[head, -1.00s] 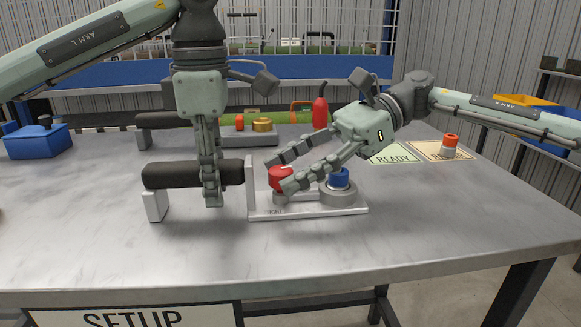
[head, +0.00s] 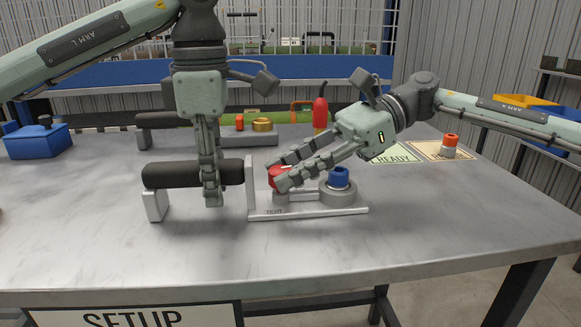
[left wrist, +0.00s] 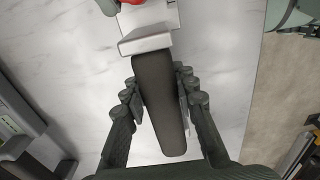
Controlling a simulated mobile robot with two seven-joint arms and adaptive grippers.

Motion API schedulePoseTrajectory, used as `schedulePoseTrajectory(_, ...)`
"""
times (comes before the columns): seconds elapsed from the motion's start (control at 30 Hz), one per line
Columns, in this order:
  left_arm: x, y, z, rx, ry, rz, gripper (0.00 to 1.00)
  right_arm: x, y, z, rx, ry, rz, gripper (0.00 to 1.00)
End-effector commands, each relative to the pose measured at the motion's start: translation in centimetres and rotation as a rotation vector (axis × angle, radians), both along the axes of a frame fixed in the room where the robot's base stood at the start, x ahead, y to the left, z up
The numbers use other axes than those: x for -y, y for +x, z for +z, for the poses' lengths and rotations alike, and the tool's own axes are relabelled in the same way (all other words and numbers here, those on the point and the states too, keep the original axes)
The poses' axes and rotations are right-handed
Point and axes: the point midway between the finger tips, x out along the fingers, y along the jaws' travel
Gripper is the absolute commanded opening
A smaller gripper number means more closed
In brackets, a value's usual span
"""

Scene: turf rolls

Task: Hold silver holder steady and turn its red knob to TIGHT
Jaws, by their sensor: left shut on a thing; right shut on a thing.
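The silver holder (head: 310,213) lies on the metal table, with a flat base and an upright plate at its left end. A dark handle (head: 165,174) runs left from the plate. My left gripper (head: 212,198) points down and is shut around this handle; the left wrist view also shows the handle (left wrist: 160,105) between the fingers. The red knob (head: 273,178) sits on the holder's left part. My right gripper (head: 280,174) is shut on the knob from the right, and its fingers hide part of it. A blue knob (head: 339,179) stands on the holder's right part.
A white block (head: 156,206) stands under the handle's left end. A green READY card (head: 392,158) and a red-capped piece (head: 450,142) on a tan mat lie to the right. A blue box (head: 38,139) is far left. The front table is clear.

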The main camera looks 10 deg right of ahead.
Motion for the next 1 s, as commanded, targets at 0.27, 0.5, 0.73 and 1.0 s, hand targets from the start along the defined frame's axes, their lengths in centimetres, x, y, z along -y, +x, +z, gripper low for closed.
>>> schedulePoseTrajectory(0.27, 0.0, 0.0, 0.1, 0.001, -0.001, -0.001, 0.00, 0.2, -0.4, -0.2, -0.001, -0.003, -0.181, 0.00)
schedulePoseTrajectory(0.5, 0.0, 0.0, 0.1, 0.001, -0.001, -0.002, 0.00, 0.1, -0.8, -0.2, 0.002, -0.006, -0.405, 0.00)
schedulePoseTrajectory(0.73, 0.0, 0.0, 0.1, 0.001, -0.001, -0.002, 0.00, -0.1, -1.1, -0.3, 0.003, -0.008, -0.597, 0.00)
schedulePoseTrajectory(1.0, 0.0, 0.0, 0.1, 0.001, -0.001, -0.001, 0.00, -0.4, -1.7, -0.6, -0.001, -0.017, -0.808, 0.00)
